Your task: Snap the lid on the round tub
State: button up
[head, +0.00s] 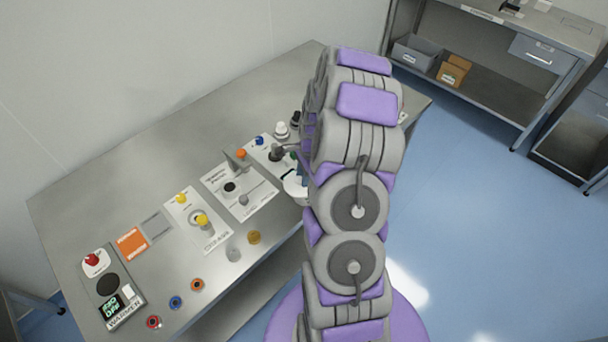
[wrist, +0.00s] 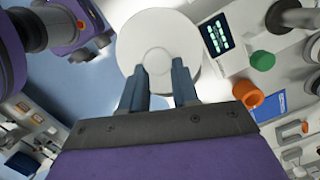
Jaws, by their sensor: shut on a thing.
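A white round disc, which looks like the lid (wrist: 158,28), fills the top middle of the wrist view. A smaller raised round part shows at its centre. The two dark blue-grey fingers of my gripper (wrist: 159,68) reach over it on both sides of that part and are shut on it. In the head view a white edge of the disc (head: 293,187) shows beside my arm at the table's front edge. My arm hides most of it. I cannot make out the tub or tell whether it is under the disc.
A device with a lit display (wrist: 217,37), a green cap (wrist: 262,60) and an orange ring (wrist: 247,94) are close right of the disc. The steel table (head: 120,180) holds labelled stations, a warmer (head: 108,287) and small coloured rings. Shelving (head: 500,75) stands across the blue floor.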

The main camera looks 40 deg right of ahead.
jog(key=shift+d+f, duration=0.25)
jog(key=shift+d, duration=0.7)
jog(key=shift+d, duration=0.1)
jog(key=shift+d+f+p, duration=0.2)
jog(key=shift+d+p, duration=0.1)
jog(key=shift+d, duration=0.25)
jog(key=shift+d, duration=0.15)
jog(key=shift+d+f, duration=0.1)
jog(key=shift+d, duration=0.1)
jog(key=shift+a, duration=0.1)
